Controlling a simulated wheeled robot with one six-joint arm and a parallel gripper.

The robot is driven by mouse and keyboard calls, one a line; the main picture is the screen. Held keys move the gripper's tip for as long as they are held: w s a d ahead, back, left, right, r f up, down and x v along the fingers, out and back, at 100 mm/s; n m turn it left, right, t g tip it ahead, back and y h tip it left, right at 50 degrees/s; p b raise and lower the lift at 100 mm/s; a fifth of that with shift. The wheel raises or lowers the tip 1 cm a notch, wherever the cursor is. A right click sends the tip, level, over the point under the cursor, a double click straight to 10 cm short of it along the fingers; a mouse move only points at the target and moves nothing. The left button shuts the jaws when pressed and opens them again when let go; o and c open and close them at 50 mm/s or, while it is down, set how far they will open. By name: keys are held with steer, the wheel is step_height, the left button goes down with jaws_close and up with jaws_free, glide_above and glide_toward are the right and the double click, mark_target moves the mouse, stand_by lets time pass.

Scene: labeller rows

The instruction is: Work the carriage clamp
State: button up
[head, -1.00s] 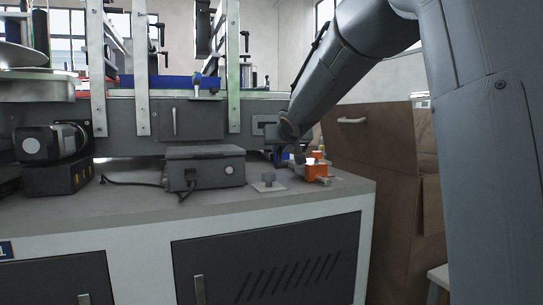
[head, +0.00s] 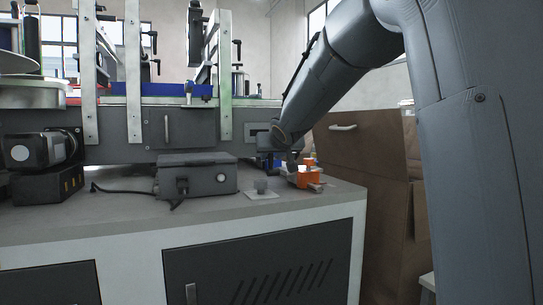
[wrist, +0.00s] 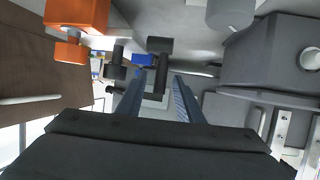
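My gripper (wrist: 157,82) shows in the wrist view with its two bluish fingers apart and nothing between them that I can see gripped. A black lever-like part (wrist: 160,62) appears beyond and between the fingertips; a second black part (wrist: 117,62) is left of it. Either may belong to the carriage clamp, but I cannot tell. In the head view my gripper (head: 280,152) is at the machine's right end, partly hidden by my arm. Black clamp levers (head: 152,62) show higher up on the metal posts.
An orange part (head: 309,178) and a small plate with a knob (head: 262,191) sit on the bench below my gripper. A grey control box (head: 196,177) is to their left. A brown cabinet (head: 365,165) stands right of the bench.

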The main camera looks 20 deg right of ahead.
steer(key=p+v, duration=0.1)
steer(key=v, duration=0.6)
steer(key=shift+s+r+p, duration=0.15)
steer(key=shift+s+p, duration=0.1)
steer(key=shift+p, duration=0.05)
steer(key=shift+a, duration=0.1)
